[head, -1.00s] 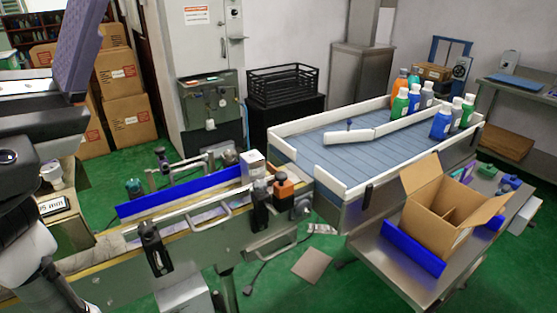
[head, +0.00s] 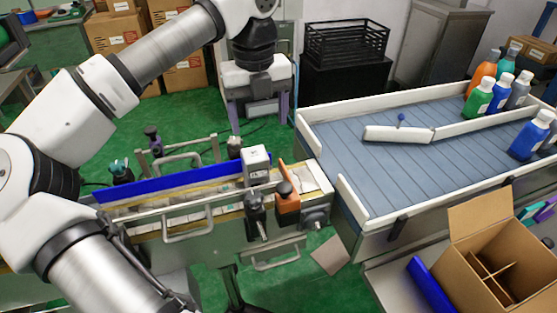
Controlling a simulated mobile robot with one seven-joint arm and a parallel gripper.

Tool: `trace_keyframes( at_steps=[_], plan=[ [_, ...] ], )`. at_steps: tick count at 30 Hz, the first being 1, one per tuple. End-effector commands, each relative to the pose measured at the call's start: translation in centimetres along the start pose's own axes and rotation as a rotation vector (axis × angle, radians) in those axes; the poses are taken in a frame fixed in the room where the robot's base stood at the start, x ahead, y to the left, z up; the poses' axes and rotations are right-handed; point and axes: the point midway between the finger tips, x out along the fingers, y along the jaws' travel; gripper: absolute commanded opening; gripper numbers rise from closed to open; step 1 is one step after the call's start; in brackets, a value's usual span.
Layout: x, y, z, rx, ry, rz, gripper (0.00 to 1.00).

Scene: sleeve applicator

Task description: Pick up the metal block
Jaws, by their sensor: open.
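A small pale grey, box-shaped block (head: 256,166) with dark marks on its front stands upright at the right end of the narrow conveyor (head: 190,200). It is the only block-like thing I see there, and I cannot tell for certain that it is metal. My gripper (head: 259,128) hangs from my arm at the upper middle of the head view, with its two purple fingers pointing down and spread apart. It is open and shows above the block in the picture, apart from it. Nothing is clearly held between the fingers.
A blue guide rail (head: 155,183) runs behind the conveyor track. Dark and orange clamp knobs (head: 286,200) stand in front of the block. A wide blue belt (head: 370,165) with several bottles lies to the right. An open carton (head: 482,250) stands at lower right.

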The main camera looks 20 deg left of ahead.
Motion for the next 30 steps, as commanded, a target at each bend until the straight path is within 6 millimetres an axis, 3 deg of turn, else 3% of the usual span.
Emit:
trace_keyframes(
  at_steps=[4,12,22,30],
  plan=[
    [1.6,0.8,0.2,-0.022,0.004,0.027,0.73],
    [6.8,0.8,0.1,-0.017,0.005,0.021,0.73],
    [9.5,1.0,0.2,-0.015,0.004,0.019,0.73],
    [13.3,1.4,0.5,-0.014,0.004,0.018,0.73]
  ],
)
